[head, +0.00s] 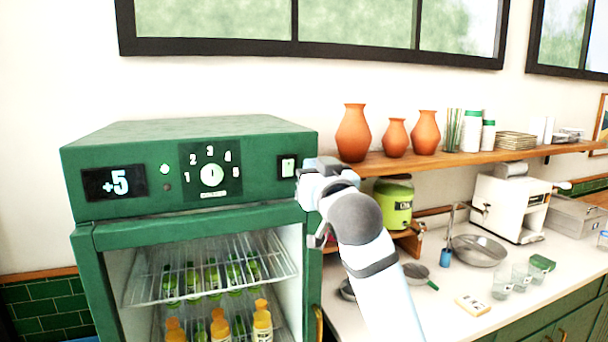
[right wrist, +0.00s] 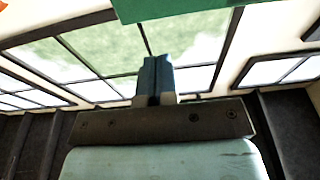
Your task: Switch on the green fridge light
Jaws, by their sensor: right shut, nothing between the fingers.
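The green fridge (head: 190,140) stands at the left in the head view, with its lit inside showing bottles on wire shelves. On its top panel are a "+5" display (head: 114,183), a numbered dial (head: 212,175), a small lit green lamp (head: 165,169) and a white rocker switch (head: 288,167) at the right end. My right gripper (head: 302,186) is just right of and slightly below the switch, close to the panel's right edge; contact cannot be told. In the right wrist view its fingers (right wrist: 155,80) are shut and empty. My left gripper is not in view.
A wooden shelf (head: 470,155) with orange vases (head: 354,133) and jars runs along the wall to the right. Below, the counter (head: 440,305) holds a green dispenser (head: 393,203), a metal pan (head: 478,250), glasses and a white machine (head: 507,208).

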